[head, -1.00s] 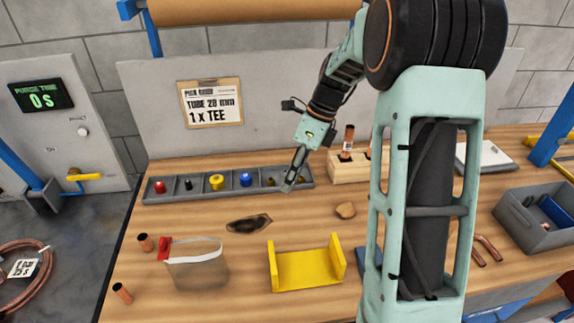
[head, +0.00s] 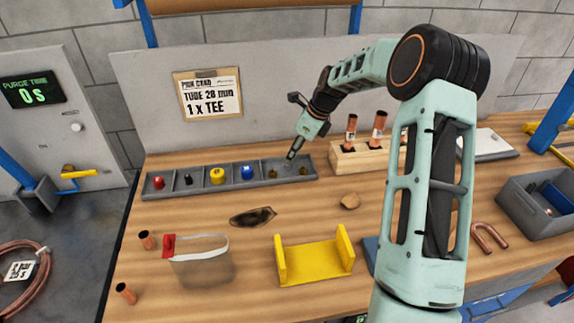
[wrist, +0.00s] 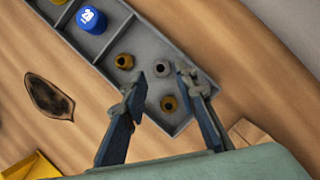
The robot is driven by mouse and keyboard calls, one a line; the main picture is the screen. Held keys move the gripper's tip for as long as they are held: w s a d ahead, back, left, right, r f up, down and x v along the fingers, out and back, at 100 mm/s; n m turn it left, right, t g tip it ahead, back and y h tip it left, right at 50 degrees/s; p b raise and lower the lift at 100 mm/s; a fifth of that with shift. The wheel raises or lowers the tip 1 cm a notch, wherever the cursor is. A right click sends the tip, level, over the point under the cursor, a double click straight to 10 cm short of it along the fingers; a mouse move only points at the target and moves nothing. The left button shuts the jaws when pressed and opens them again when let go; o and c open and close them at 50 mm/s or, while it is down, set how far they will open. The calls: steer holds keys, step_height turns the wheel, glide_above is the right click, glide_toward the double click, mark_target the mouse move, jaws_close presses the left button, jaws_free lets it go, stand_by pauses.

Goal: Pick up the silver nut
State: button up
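The silver nut (wrist: 162,68) is a small grey ring in the end part of the grey compartment tray (wrist: 112,40) in the wrist view. Brass-coloured fittings lie on either side of it, one (wrist: 124,61) to the left and one (wrist: 169,103) below. My gripper (wrist: 162,77) is open and empty, its two fingers apart, with the nut showing between the tips. In the head view my gripper (head: 290,156) points down over the right end of the tray. I cannot make out the nut clearly there.
A blue cap (wrist: 91,19) sits in a neighbouring compartment. A wooden block (head: 347,160) with upright copper tubes stands right of the tray. A dark stained patch (head: 253,217) and a yellow cradle (head: 315,263) lie in front.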

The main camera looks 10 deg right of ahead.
steer(key=shift+d+x, duration=0.2)
steer(key=shift+x, duration=1.65)
steer(key=shift+s, duration=0.1)
steer(key=shift+c, duration=0.5)
jaws_close()
